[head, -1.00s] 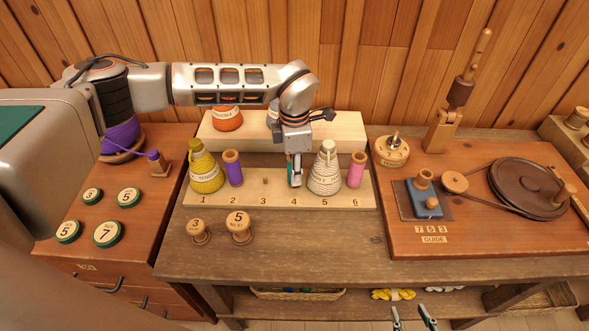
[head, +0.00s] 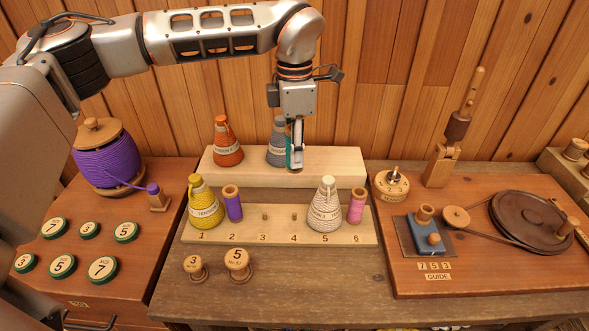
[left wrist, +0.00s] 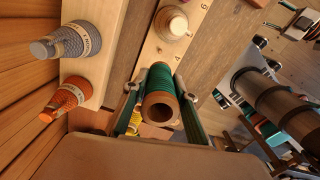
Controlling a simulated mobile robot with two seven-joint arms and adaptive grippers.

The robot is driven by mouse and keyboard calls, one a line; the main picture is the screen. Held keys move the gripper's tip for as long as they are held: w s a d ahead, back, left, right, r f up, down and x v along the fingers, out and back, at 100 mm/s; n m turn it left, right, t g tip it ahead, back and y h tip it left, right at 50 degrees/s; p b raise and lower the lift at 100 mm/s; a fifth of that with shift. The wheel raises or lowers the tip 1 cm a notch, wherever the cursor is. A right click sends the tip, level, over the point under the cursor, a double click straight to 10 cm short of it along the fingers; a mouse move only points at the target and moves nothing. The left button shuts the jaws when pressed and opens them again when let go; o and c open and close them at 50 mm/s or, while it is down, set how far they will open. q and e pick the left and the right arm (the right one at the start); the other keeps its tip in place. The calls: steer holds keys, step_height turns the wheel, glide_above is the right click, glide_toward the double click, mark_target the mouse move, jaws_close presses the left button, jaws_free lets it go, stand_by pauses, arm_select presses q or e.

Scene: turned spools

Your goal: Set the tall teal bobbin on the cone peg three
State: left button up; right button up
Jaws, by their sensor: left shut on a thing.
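My left gripper (head: 295,166) is shut on the teal bobbin (head: 289,158) and holds it upright above the peg board. In the left wrist view, the teal bobbin (left wrist: 162,78) sits between the two fingers, its wooden end toward the camera. On the numbered peg board (head: 275,237), peg three (head: 264,217) is bare, and so is peg four (head: 294,217). In the head view the gripper covers most of the bobbin, which is above and behind peg four.
A yellow cone (head: 205,207) and purple spool (head: 232,204) stand left of peg three; a white cone (head: 325,207) and pink spool (head: 357,206) stand right of peg four. Behind, an orange cone (head: 228,143) and grey cone (head: 277,146) stand on a raised shelf (head: 335,165).

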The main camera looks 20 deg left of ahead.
arm_select(q)
steer(key=a+f+m+b, duration=0.1)
steer(key=a+f, duration=0.1)
steer(key=f, duration=0.2)
steer(key=s+a+f+m+b, duration=0.1)
steer(key=a+f+m, duration=0.1)
steer(key=f, duration=0.3)
steer(key=s+a+f+m+b, duration=0.1)
steer(key=a+f+m, duration=0.1)
steer(key=f, duration=0.3)
steer(key=shift+s+a+b, duration=0.15)
steer(key=shift+a+b, duration=0.25)
steer(key=shift+a, duration=0.45)
steer(key=shift+f, duration=0.6)
steer(key=shift+f, duration=1)
